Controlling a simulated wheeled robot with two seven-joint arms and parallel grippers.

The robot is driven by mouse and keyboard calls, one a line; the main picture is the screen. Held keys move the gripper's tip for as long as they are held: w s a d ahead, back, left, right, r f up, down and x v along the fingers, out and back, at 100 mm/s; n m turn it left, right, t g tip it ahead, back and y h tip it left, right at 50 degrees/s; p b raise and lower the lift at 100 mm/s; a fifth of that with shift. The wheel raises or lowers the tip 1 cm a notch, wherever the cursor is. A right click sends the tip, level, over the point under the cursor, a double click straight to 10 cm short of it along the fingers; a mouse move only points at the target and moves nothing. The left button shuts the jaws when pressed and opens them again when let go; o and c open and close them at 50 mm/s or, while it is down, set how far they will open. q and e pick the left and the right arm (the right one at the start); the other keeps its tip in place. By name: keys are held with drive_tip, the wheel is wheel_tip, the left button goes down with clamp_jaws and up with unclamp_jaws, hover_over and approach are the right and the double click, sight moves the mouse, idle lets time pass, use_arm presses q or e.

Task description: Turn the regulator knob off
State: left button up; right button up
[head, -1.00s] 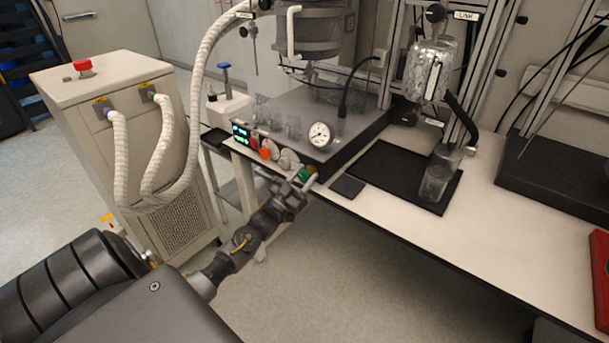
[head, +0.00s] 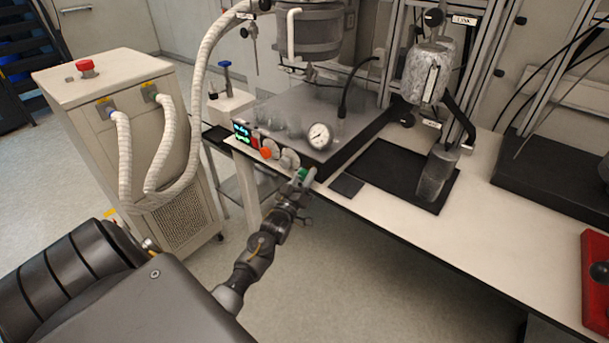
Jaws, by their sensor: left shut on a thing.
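The control box (head: 352,152) on the bench has a front panel with a row of knobs and a round white pressure gauge (head: 320,136). A green knob (head: 303,173) sits at the right end of the row. My left gripper (head: 300,180) is at this knob and shut on it, its fingers partly hiding it. An orange-red knob (head: 265,153) and a grey knob (head: 290,158) are to its left, apart from the gripper. No label shows which one is the regulator knob. My right gripper is out of view.
A lit green display (head: 241,132) is at the panel's left end. A beige unit (head: 140,130) with pale hoses stands at left. The floor below the bench is clear.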

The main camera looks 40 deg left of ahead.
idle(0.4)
use_arm(q)
drive_tip(key=o, duration=1)
drive_tip(key=shift+c, duration=0.2)
drive_tip(key=b+v, duration=0.2)
drive_tip(key=v, duration=0.9)
drive_tip(key=shift+w, duration=0.1)
